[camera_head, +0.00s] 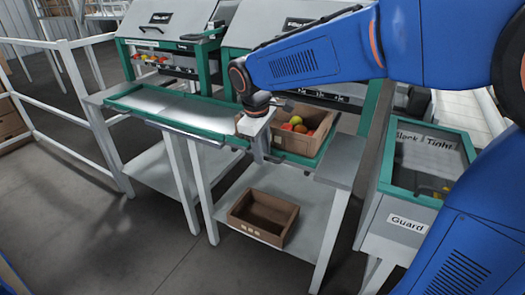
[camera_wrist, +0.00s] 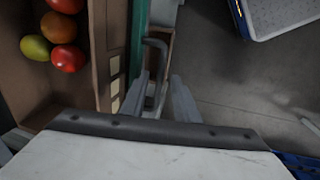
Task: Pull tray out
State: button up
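A dark grey bar handle (camera_wrist: 157,45) stands out from that edge. My gripper (camera_wrist: 162,95) is at the handle, with one finger on each side of it. The fingers look apart, with a gap to the bar.
A brown crate (camera_head: 262,218) stands on the lower shelf. A second green-framed tray (camera_head: 180,105) lies to the left. A bin labelled Guard (camera_head: 408,223) stands at the right. White railings (camera_head: 60,95) bound the left; the floor in front is clear.

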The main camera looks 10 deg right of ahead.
notch_tip(320, 180, up, 17)
jog(key=s+a, duration=0.2)
jog(key=shift+s, duration=0.4)
dwell(0.3)
jog(key=s+d+f+m+t+y, duration=0.1)
jog(key=s+d+f+m, duration=0.3)
jog(key=d, duration=0.3)
jog(key=s+d+f+m, duration=0.1)
jog(key=s+d+f, duration=0.2)
jog(key=s+d, duration=0.45)
jog(key=s+d+f+m+t, duration=0.2)
jog(key=s+d+f+m, duration=0.3)
jog(key=s+f, duration=0.5)
jog(key=shift+s+d+f+m, duration=0.4)
jog(key=shift+d+f, duration=0.7)
jog(key=shift+f, duration=0.05)
